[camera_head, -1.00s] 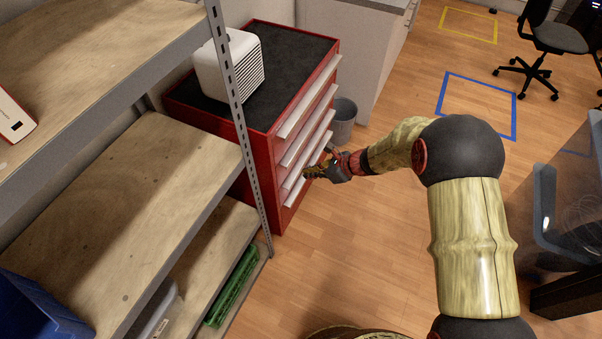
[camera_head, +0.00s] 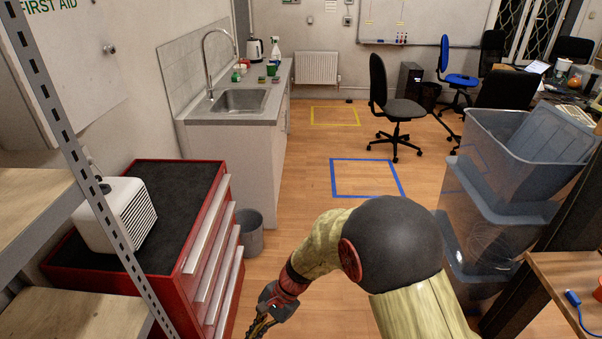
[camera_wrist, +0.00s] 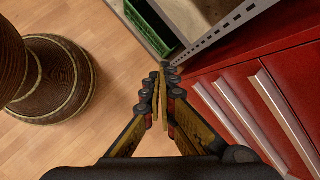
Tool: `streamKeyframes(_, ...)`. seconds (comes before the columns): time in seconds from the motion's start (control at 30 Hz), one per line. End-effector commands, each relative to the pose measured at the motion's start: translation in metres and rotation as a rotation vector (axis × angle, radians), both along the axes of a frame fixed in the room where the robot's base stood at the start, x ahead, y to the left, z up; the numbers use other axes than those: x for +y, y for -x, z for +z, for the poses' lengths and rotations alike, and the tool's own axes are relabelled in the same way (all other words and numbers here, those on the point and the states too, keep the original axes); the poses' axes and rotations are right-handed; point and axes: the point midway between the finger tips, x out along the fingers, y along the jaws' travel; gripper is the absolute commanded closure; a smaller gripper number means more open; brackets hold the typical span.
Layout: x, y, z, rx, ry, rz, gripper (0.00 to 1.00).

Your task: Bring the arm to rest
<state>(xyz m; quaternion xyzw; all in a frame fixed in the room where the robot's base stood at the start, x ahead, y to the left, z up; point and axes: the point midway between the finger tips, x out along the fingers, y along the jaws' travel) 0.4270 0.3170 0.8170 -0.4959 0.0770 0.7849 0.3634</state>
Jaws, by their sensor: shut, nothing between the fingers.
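My gripper (camera_head: 262,325) shows at the bottom of the head view, just right of the red drawer cabinet and partly cut off by the frame edge. In the wrist view my gripper (camera_wrist: 163,72) points down toward the floor, its fingers closed together with nothing between them. My arm is bent, with its dark elbow joint at the lower middle of the head view.
The red drawer cabinet (camera_head: 215,262) stands close on the left, its drawers closed. A metal shelf (camera_head: 97,215) is nearer on the left. A grey bin (camera_head: 249,232) stands beyond. Stacked clear boxes (camera_head: 497,215) stand on the right. Floor ahead is clear.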

Motion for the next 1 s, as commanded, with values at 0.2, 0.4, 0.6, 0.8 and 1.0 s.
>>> streamKeyframes(0.2, -0.074, 0.028, 0.075, -0.199, 0.056, 0.306, 1.00)
streamKeyframes(0.4, -0.151, 0.055, 0.139, -0.380, 0.154, 0.534, 1.00)
streamKeyframes(0.6, -0.220, 0.084, 0.191, -0.537, 0.287, 0.666, 1.00)
streamKeyframes(0.8, -0.276, 0.111, 0.237, -0.682, 0.437, 0.684, 1.00)
streamKeyframes(1.0, -0.304, 0.128, 0.278, -0.820, 0.533, 0.607, 1.00)
